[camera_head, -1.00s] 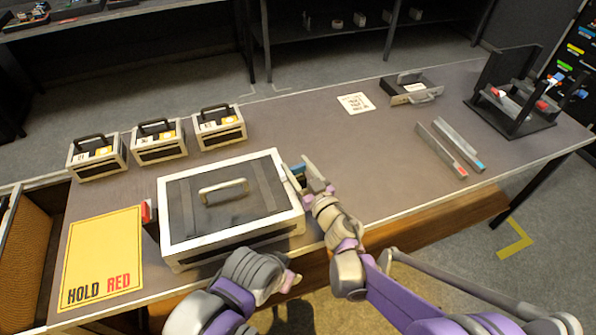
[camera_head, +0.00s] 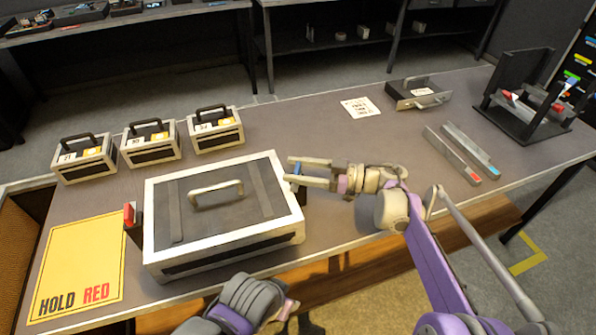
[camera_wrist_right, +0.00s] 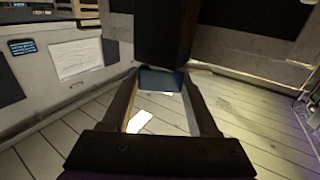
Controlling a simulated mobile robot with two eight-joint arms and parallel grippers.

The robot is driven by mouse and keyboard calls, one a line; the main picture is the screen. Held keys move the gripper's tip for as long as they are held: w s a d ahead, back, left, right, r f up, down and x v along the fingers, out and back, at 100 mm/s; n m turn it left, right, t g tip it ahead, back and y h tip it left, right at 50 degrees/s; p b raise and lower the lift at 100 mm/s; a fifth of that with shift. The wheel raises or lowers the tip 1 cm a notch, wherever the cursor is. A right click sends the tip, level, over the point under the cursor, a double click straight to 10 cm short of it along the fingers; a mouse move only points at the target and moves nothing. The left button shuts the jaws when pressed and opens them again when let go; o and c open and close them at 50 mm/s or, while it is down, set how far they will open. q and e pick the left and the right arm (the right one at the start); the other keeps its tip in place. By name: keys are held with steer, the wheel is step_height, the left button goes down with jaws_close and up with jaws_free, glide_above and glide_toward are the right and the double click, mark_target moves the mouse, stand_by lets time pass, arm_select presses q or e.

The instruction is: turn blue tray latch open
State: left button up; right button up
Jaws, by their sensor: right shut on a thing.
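The large white-edged tray case (camera_head: 222,246) with a dark lid and pale handle stands at the front left of the table. The blue latch (camera_head: 297,169) is on its right side, partly hidden by my gripper. My right gripper (camera_head: 296,171) comes in level from the right and is shut on the blue latch. In the right wrist view, the blue piece (camera_wrist_right: 160,80) sits between the fingertips (camera_wrist_right: 160,86), below a dark block. A red latch (camera_head: 130,215) is on the case's left side. My left gripper (camera_head: 285,308) is low in front of the case; its jaws are unclear.
A yellow "HOLD RED" sheet (camera_head: 80,262) lies left of the case. Several small handled boxes (camera_head: 150,143) stand behind it. Two rails (camera_head: 455,155), a grey tray (camera_head: 425,97) and a black rack (camera_head: 525,110) are on the right. The table's middle is fairly clear.

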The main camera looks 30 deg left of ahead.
steer(key=n+g+h, duration=0.3)
steer(key=n+g, duration=0.1)
steer(key=g, duration=0.1)
steer(key=shift+n+g+h, duration=0.3)
steer(key=shift+g+h, duration=0.1)
steer(key=shift+g, duration=0.1)
stand_by(0.3)
steer(key=o, duration=1.4)
steer(key=shift+s, duration=0.1)
